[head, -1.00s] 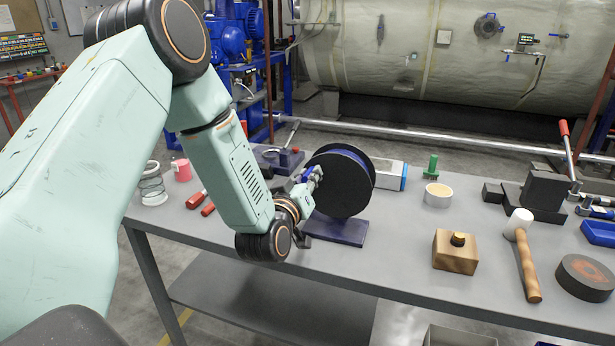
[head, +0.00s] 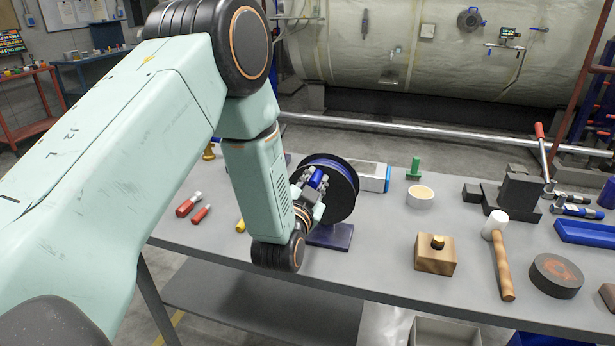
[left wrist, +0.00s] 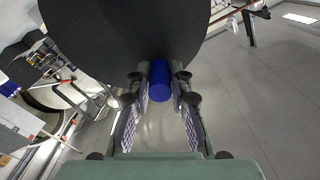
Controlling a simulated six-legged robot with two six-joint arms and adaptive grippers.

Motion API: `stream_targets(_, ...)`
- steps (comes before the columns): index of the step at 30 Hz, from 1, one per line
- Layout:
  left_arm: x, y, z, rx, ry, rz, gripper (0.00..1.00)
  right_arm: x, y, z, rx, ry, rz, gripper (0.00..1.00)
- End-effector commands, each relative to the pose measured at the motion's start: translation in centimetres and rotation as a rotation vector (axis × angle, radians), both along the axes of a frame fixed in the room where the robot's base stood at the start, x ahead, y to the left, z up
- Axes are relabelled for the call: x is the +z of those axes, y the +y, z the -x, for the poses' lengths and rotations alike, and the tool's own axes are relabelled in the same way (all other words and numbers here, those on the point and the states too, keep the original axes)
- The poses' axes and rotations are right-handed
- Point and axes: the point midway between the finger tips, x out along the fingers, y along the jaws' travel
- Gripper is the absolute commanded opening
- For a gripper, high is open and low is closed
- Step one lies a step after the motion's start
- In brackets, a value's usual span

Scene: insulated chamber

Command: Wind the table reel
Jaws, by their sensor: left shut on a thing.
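The table reel (head: 343,196) is a black disc-sided spool with blue line showing near its rim, upright on a dark purple base (head: 331,237) on the bench. My left gripper (head: 314,184) is at the near face of the reel, shut on its blue crank handle (head: 318,178). In the left wrist view the handle (left wrist: 160,78) lies between the two fingers, with the black reel face (left wrist: 120,35) just beyond. My left forearm and gripper hide part of the reel's left side. My right gripper is not in view.
On the grey bench (head: 375,265), red-handled tools (head: 188,205) lie left of my arm. Right of the reel are a tape roll (head: 420,197), a wooden block (head: 436,254), a mallet (head: 500,255) and a dark round disc (head: 556,276). A grey-and-blue box (head: 368,176) stands close behind the reel.

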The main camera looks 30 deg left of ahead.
Motion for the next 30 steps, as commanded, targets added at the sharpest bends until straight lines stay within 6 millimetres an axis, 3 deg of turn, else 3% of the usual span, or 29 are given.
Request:
stream_targets(13, -0.3, -2.7, -0.7, -0.003, 0.097, -0.415, 0.00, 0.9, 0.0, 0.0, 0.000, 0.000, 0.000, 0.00)
stream_targets(30, -2.0, -5.0, -1.2, -0.004, 0.206, -0.866, 0.00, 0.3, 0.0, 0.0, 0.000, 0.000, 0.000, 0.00)
